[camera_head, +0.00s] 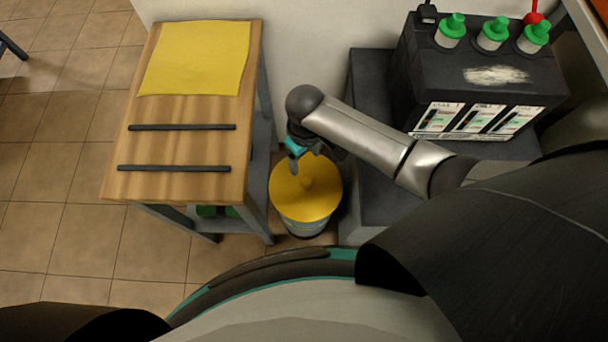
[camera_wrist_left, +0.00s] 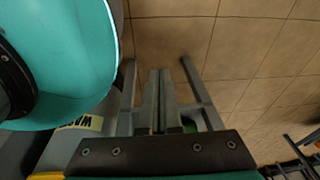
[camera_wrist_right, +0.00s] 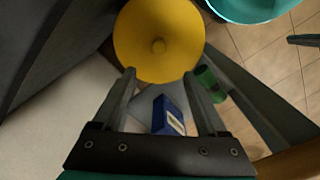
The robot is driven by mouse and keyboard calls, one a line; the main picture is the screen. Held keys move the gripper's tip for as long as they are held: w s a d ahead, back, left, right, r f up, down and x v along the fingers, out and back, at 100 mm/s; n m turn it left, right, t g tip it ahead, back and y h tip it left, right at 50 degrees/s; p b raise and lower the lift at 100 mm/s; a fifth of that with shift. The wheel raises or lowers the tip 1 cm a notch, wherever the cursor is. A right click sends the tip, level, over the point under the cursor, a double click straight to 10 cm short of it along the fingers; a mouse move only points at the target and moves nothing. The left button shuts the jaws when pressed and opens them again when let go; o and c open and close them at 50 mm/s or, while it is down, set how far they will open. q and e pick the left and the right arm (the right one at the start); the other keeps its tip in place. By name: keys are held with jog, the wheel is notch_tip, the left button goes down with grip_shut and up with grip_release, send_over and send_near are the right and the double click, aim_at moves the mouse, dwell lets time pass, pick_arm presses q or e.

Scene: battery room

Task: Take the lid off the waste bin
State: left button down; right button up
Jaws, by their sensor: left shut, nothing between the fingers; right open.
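The waste bin (camera_head: 305,229) stands on the floor between the wooden table and the dark grey bench. Its round yellow lid (camera_head: 306,198) is on it, with a small knob (camera_wrist_right: 158,46) at the centre in the right wrist view. My right gripper (camera_head: 309,156) is above the lid's far edge. In the right wrist view its fingers (camera_wrist_right: 159,76) are open and empty, with the lid beyond the tips. My left gripper (camera_wrist_left: 160,75) shows only in its wrist view, with fingers together and empty. A pale label (camera_wrist_left: 82,123) there is partly covered.
The wooden table (camera_head: 180,108) at left holds a yellow sheet (camera_head: 197,58) and two dark bars. The grey bench (camera_head: 372,85) at right carries a black battery (camera_head: 480,75) with green caps. A blue box (camera_wrist_right: 168,116) and green cylinder (camera_wrist_right: 210,84) lie beyond the right fingers.

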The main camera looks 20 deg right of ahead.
notch_tip(320, 180, down, 2)
jog(key=b, duration=0.3)
send_over(306, 181)
notch_tip(306, 181, down, 5)
jog(key=shift+a+r, duration=0.15)
jog(key=shift+f+b, duration=1)
jog(key=shift+f, duration=0.35)
jog(key=shift+f+b, duration=0.75)
jog(key=shift+f, duration=0.15)
jog(key=shift+d+f+b, duration=0.2)
jog(key=shift+f+b, duration=0.35)
jog(key=shift+f, duration=0.2)
pick_arm(q)
jog(key=w+d+r, duration=0.6)
jog(key=w+r, duration=0.1)
jog(key=w, duration=0.2)
jog(key=shift+w+h, duration=0.3)
jog(key=shift+w, duration=0.1)
pick_arm(e)
jog(key=shift+f, duration=0.45)
pick_arm(q)
jog(key=shift+r, duration=0.1)
pick_arm(e)
jog(key=shift+c, duration=0.3)
grip_shut()
